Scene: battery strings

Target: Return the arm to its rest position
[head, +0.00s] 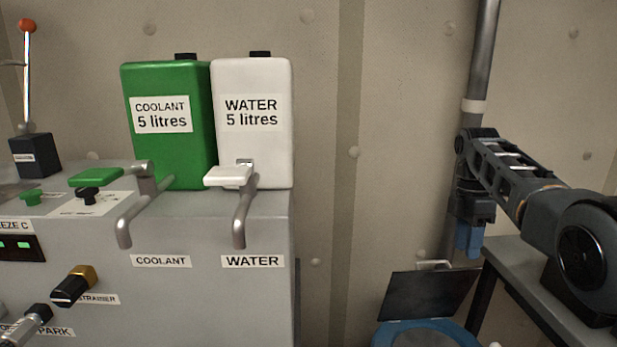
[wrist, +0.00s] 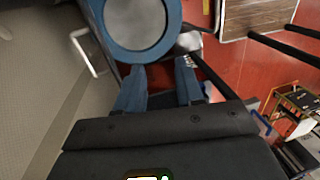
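My arm (head: 520,190) reaches in from the right edge of the head view, with its wrist near the pipe on the wall. My gripper (head: 468,248) hangs from it, blue fingers pointing down, above and behind the blue round bin (head: 425,325). In the wrist view my gripper (wrist: 160,75) shows two blue fingers with a clear gap between them and nothing held. The bin's blue rim also shows there (wrist: 176,25), just beyond the fingertips.
A dark raised lid (head: 428,293) stands behind the bin. A grey bench (head: 515,270) is under my arm. A grey cabinet (head: 200,290) on the left bears a green coolant can (head: 168,80) and a white water can (head: 252,150). The wrist view shows red floor (wrist: 245,62).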

